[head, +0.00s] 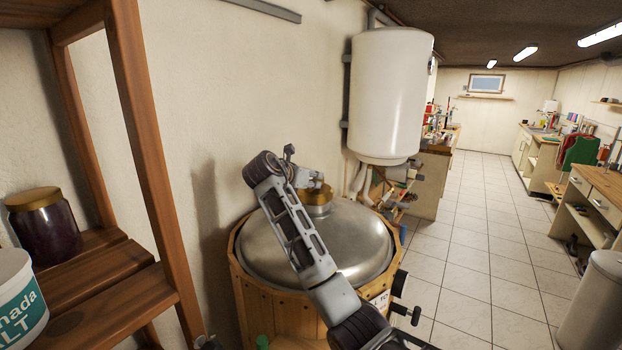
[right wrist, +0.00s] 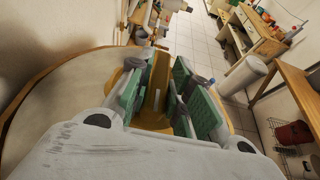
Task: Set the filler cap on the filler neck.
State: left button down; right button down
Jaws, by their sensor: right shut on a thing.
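The metal dome (head: 275,250) of a wood-sided barrel stands below the water heater. On top of it, a short pale-gold filler neck (head: 318,210) rises. My right gripper (head: 313,180) is just above the neck, with its arm crossing in front of the dome. It is shut on the gold filler cap (head: 322,192). In the right wrist view, the cap (right wrist: 153,122) shows between and beyond the green-padded fingers (right wrist: 160,80). The cap is over the neck, close to it; I cannot tell whether they touch. The fingers hide part of both. My left gripper is not seen.
A wooden shelf (head: 95,297) with a dark jar (head: 45,228) and a white tub (head: 15,300) stands at the left. A white water heater (head: 390,95) hangs behind the barrel. The tiled floor (head: 465,270) at the right is clear.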

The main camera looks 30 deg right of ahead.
jog(key=c, duration=1.2)
grip_release()
jog(key=v, duration=1.2)
